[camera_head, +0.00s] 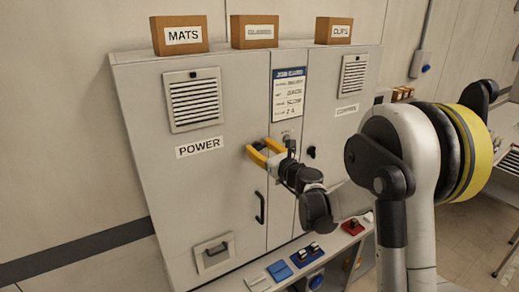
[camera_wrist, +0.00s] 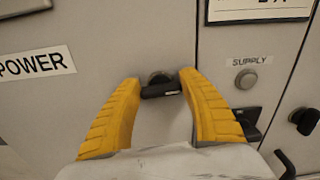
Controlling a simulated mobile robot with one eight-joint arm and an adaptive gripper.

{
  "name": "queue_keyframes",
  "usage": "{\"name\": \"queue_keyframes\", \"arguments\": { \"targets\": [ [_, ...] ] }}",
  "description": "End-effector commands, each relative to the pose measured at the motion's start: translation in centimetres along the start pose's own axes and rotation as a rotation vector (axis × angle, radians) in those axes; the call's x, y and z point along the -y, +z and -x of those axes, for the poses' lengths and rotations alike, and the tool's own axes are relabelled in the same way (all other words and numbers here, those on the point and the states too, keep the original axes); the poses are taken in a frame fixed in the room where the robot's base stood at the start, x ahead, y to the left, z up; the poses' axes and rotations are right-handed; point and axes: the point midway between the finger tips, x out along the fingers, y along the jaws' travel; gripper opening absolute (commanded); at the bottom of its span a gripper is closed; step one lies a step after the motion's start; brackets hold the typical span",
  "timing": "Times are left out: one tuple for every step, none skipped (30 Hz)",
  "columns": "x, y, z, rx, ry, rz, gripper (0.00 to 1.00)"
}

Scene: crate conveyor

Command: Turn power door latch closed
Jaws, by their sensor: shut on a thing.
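The grey power door (camera_head: 190,190) is on the left of the cabinet in the head view and looks shut. Its POWER label (camera_head: 199,147) also shows in the wrist view (camera_wrist: 36,64). In the head view my gripper (camera_head: 258,147) is at the door's right edge and hides the latch.
A round SUPPLY button (camera_wrist: 246,79) is close to the right finger. A black latch (camera_wrist: 304,121) is on the control door. A door handle (camera_head: 260,207) is below my gripper. Boxes (camera_head: 179,35) stand on top; a low bench (camera_head: 258,281) holds small parts.

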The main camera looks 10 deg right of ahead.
Motion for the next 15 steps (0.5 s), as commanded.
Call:
{"name": "queue_keyframes", "arguments": {
  "targets": [
    [-0.05, -0.18, -0.02, 0.0, 0.0, 0.025, 0.19],
    [-0.05, -0.2, -0.03, 0.0, 0.0, 0.044, 0.19],
    [-0.07, -0.23, -0.05, 0.0, 0.0, 0.072, 0.19],
    [-0.09, -0.25, -0.05, 0.0, 0.0, 0.094, 0.19],
    [-0.11, -0.27, -0.04, 0.0, 0.0, 0.119, 0.19],
    [-0.14, -0.29, -0.03, 0.0, 0.0, 0.153, 0.19],
    [-0.16, -0.29, -0.02, 0.0, 0.0, 0.18, 0.19],
    [-0.18, -0.3, -0.03, 0.0, 0.0, 0.207, 0.19],
    [-0.19, -0.31, -0.05, 0.0, 0.0, 0.245, 0.19],
    [-0.21, -0.32, -0.05, 0.0, 0.0, 0.273, 0.19],
    [-0.23, -0.33, -0.04, 0.0, 0.0, 0.302, 0.19],
    [-0.26, -0.33, -0.03, 0.0, 0.0, 0.34, 0.19],
    [-0.28, -0.32, -0.03, 0.0, 0.0, 0.369, 0.19],
    [-0.29, -0.31, -0.04, 0.0, 0.0, 0.398, 0.19],
    [-0.31, -0.32, -0.04, 0.0, 0.0, 0.436, 0.19]
  ]
}}
